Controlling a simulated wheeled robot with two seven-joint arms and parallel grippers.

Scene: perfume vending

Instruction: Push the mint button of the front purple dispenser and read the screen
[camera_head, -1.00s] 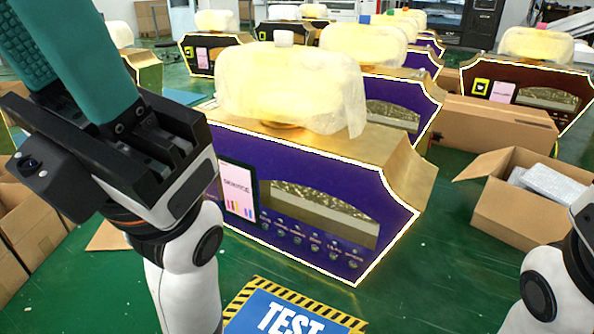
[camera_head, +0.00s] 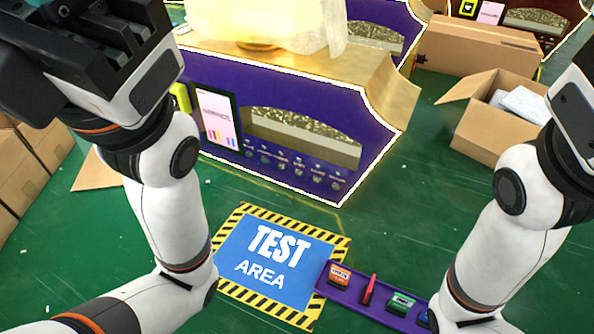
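The front purple dispenser (camera_head: 350,110) has gold sides and a white outline and stands past the blue mat. Its screen (camera_head: 218,118) is at the left of its front and shows a pale page with small coloured bars; the text is too small to read. A row of several small round buttons (camera_head: 299,169) runs under the window (camera_head: 305,135). Their labels are unreadable, so I cannot tell which is mint. My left gripper (camera_head: 95,60) is raised at top left, its fingers cut off. My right gripper (camera_head: 575,110) is only partly in view at the right edge. Neither touches the dispenser.
A blue test area mat (camera_head: 270,257) with a striped border lies before the dispenser. A purple tray (camera_head: 345,295) with small coloured items is near my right arm. Cardboard boxes stand left (camera_head: 20,170) and right (camera_head: 475,140). Green floor lies between.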

